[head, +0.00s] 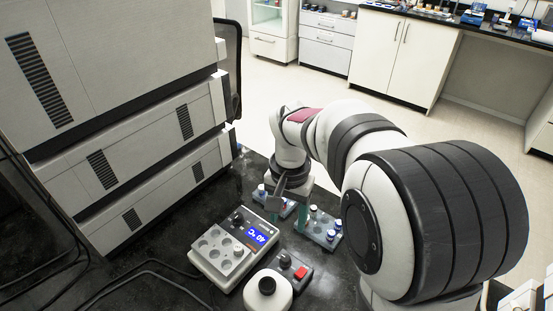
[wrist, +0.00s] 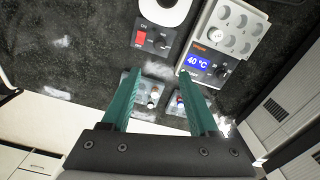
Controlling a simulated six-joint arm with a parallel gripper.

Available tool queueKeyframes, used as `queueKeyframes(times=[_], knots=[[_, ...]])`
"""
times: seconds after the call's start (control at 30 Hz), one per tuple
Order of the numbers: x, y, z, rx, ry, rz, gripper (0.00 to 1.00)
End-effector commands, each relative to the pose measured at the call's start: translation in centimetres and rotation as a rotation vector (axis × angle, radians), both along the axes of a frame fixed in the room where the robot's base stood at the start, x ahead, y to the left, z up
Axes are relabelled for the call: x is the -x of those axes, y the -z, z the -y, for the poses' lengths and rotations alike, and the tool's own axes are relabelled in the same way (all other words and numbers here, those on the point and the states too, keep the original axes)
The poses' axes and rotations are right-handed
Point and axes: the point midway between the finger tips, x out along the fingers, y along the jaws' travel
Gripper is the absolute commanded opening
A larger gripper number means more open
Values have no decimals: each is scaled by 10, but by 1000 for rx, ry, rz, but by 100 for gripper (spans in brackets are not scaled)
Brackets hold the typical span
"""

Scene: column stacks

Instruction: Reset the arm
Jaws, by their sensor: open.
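My gripper (head: 287,212) hangs over the dark bench between the heating block and the vial racks, its teal fingers pointing down. In the wrist view my gripper (wrist: 158,76) has its two fingers well apart with nothing held between them. Behind the fingers lie two small grey racks with vials, the left rack (wrist: 141,103) and the right rack (wrist: 173,104), partly hidden by the fingers. In the head view one rack (head: 329,241) stands right of the gripper, and the other (head: 262,198) is partly covered by it.
A heating block (head: 237,251) reading 40 °C stands left of the gripper, with a vial in it. A round-topped white device (head: 267,286) with a red switch (head: 300,273) stands in front. Tall stacked instrument modules (head: 140,158) rise at the left. Cables lie on the bench.

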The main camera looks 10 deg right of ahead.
Motion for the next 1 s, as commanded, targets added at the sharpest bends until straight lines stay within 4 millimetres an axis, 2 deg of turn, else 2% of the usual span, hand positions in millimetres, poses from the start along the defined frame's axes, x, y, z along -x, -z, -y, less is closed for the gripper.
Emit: queueKeyframes(times=[0.07,0.13,0.17,0.2,0.3,0.4,0.47,0.5,0.6,1.0], knots=[[6,-4,1,-3,-1,1,61],[33,-17,3,-19,-5,1,61],[52,-25,4,-31,-8,0,61],[81,-33,5,-49,-13,-2,61],[153,-39,3,-96,-28,-9,61],[205,-32,-1,-134,-44,-13,61],[225,-27,-3,-149,-50,-15,61],[233,-25,-4,-154,-54,-16,61],[239,-22,-5,-160,-57,-18,61],[238,-23,-5,-160,-57,-17,61]])
